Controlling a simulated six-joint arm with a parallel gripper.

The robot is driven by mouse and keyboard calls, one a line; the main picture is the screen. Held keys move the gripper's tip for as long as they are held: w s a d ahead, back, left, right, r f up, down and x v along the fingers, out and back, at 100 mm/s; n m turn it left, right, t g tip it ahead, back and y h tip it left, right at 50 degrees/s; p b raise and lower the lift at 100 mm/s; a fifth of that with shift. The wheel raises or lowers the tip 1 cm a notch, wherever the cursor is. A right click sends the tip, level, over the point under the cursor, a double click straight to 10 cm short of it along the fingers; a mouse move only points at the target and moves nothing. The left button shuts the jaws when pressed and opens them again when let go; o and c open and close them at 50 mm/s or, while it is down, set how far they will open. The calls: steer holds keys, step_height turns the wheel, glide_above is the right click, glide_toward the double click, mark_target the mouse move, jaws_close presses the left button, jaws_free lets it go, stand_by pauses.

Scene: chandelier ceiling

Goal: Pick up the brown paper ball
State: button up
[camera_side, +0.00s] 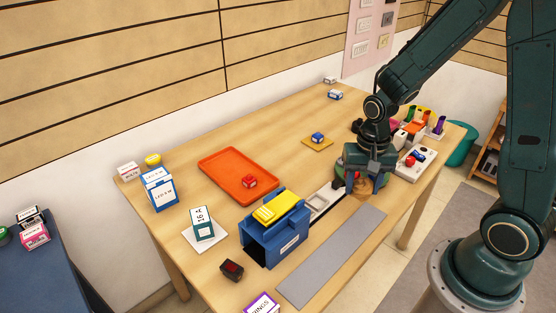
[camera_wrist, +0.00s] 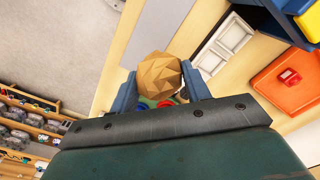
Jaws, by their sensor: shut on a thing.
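The brown paper ball (camera_wrist: 160,76) is a faceted, crumpled light-brown ball between the two blue fingers of my gripper (camera_wrist: 162,90) in the wrist view. My gripper is shut on it. I cannot tell whether the ball touches the table. Red and green pieces show just behind the ball in the wrist view.
A grey mat (camera_side: 332,257) lies in front of my gripper. A blue box with a yellow top (camera_side: 274,238) and an orange tray (camera_side: 222,163) stand to the left. A white tray with colored items (camera_side: 412,168) is close on the right. The table middle is fairly clear.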

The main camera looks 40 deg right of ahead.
mark_target(363, 179)
step_height(363, 179, up, 11)
steer(key=shift+r, duration=0.1)
stand_by(0.4)
steer(key=shift+w, duration=0.15)
stand_by(0.4)
